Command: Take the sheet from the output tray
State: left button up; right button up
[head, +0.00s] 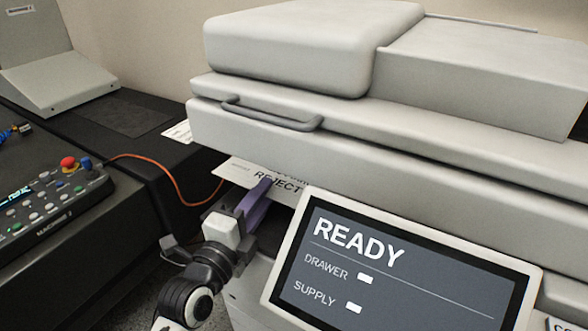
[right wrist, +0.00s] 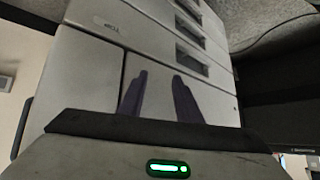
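The sheet (head: 240,172), white with black print reading "REJECT", lies in the output slot under the printer's upper body, its near edge sticking out. My left gripper (head: 265,184) is at this edge, with a purple finger over the sheet and covering part of the print. The lower finger is mostly hidden, so I cannot tell whether it is shut on the sheet. The output tray itself is hidden under the sheet and printer. My right gripper (right wrist: 158,95) is open and empty, its two purple fingers apart in front of pale drawer fronts.
The tilted display (head: 400,265) reading "READY" stands just right of my left gripper. The printer body (head: 300,55) with a grey handle overhangs the slot. A control panel (head: 50,200) and an orange cable (head: 180,190) are at the left.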

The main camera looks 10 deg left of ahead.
pick_arm(q)
jog(key=shift+c, duration=0.3)
pick_arm(e)
jog(key=shift+w+r, duration=0.15)
pick_arm(q)
grip_shut()
pick_arm(e)
jog(key=shift+w+r, duration=0.1)
jog(key=shift+w, duration=0.1)
